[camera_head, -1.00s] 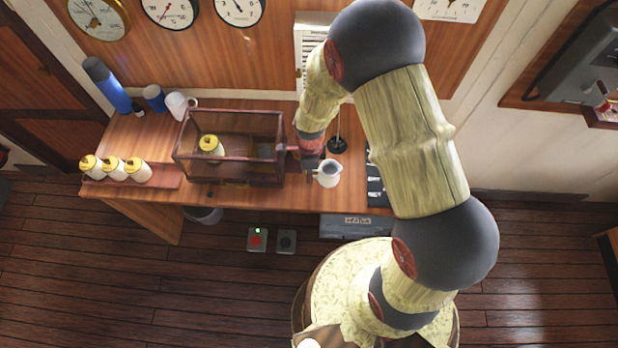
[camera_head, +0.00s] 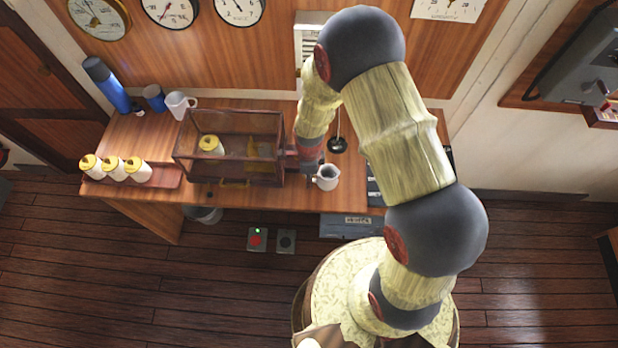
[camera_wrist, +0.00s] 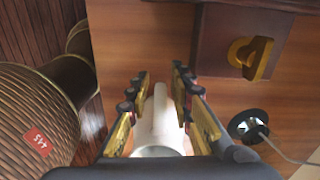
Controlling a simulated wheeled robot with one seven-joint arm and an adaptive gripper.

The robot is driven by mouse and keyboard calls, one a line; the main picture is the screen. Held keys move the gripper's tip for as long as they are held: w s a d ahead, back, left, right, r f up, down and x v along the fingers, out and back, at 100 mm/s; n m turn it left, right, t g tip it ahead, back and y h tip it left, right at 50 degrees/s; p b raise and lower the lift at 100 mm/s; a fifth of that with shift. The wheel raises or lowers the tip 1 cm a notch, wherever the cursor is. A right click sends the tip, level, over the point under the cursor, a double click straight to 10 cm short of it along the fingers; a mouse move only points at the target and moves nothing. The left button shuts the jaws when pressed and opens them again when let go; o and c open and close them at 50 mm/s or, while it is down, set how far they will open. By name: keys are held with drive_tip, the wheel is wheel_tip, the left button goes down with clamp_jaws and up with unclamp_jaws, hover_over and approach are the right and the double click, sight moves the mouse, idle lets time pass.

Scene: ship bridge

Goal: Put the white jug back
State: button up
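The white jug (camera_head: 328,178) stands on the wooden desk near its front edge, right of the glass case, with its handle towards the left. My gripper (camera_head: 309,166) is low beside the jug's left side. In the wrist view my gripper (camera_wrist: 161,80) has its two fingers spread apart. A white shape (camera_wrist: 158,125), which looks like part of the jug, lies between the fingers with gaps on both sides. My gripper's palm hides its lower end.
The brown-framed glass case (camera_head: 180,160) holds a yellow-topped bottle (camera_head: 211,146). Several similar bottles (camera_head: 113,167) stand left of it. A black round base (camera_head: 337,145) with a thin rod stands behind the jug.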

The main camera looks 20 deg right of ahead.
drive_tip(key=shift+o, duration=0.2)
wheel_tip(320, 180, up, 12)
drive_tip(key=shift+w+r, duration=0.1)
drive_tip(key=s+d+r+n+t, duration=0.2)
drive_tip(key=r+n, duration=0.3)
drive_tip(key=r, duration=0.6)
drive_tip(key=s+d+r+n+t, duration=0.15)
drive_tip(key=r+n, duration=0.35)
drive_tip(key=r, duration=0.5)
drive_tip(key=s+d+r+n+t, duration=0.2)
drive_tip(key=s+r+n, duration=0.8)
drive_tip(key=s, duration=0.3)
drive_tip(key=shift+d+r+n, duration=0.3)
drive_tip(key=shift+d+r, duration=0.1)
drive_tip(key=shift+r, duration=0.35)
drive_tip(key=shift+w, duration=0.1)
